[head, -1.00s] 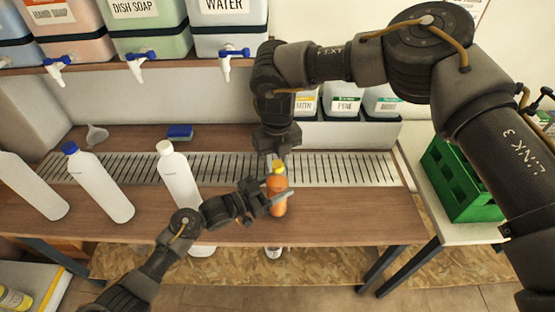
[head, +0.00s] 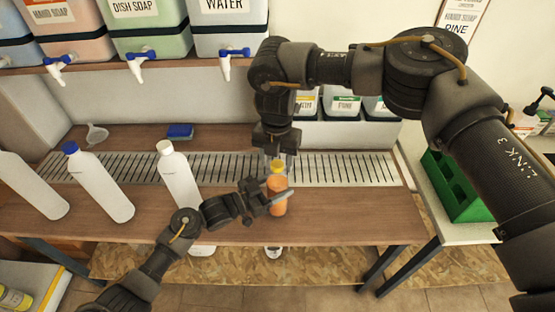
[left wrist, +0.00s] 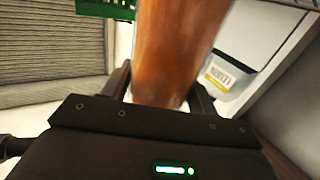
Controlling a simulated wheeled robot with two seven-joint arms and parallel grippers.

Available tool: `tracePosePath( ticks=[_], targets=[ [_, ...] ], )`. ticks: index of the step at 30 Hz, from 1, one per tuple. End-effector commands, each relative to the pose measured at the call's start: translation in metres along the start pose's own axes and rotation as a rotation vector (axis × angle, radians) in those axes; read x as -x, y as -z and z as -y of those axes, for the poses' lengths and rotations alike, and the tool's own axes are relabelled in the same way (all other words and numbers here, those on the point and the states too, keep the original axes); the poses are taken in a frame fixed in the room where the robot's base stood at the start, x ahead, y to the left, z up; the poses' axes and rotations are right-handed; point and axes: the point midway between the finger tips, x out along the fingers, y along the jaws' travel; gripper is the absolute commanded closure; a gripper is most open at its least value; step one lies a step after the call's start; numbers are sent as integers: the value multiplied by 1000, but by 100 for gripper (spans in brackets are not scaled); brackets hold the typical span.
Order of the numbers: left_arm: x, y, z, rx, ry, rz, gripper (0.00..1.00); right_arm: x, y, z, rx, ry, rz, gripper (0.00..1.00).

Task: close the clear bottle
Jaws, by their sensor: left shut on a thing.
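The clear bottle (head: 278,200) holds orange liquid and stands upright near the front of the wooden bench, with a yellow-orange cap (head: 278,167) at its top. My left gripper (head: 276,199) is shut on the bottle's body from the left. The left wrist view shows the orange body (left wrist: 172,45) between the fingers. My right gripper (head: 279,160) points down from above, with its fingers spread on either side of the cap and apparently open. Whether the cap is fully seated cannot be told.
White bottles (head: 178,178) stand to the left, one with a blue cap (head: 70,148). A slotted metal drain (head: 340,168) runs behind. A blue sponge (head: 180,131) and funnel (head: 97,134) lie at the back. A green crate (head: 455,187) is right.

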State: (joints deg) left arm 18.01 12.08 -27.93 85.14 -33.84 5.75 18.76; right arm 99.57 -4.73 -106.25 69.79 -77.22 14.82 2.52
Motion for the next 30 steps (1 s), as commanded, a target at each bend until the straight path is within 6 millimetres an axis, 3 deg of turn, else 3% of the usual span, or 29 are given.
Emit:
tracePosePath(
  ticks=[9,20,30],
  targets=[
    [0,0,-1,1,-2,0,100,4,-1,0,0,0,1,49],
    [0,0,-1,1,-1,0,100,44,-1,0,1,0,2,49],
    [0,0,-1,1,-1,0,100,48,-2,0,2,-1,7,51]
  ],
)
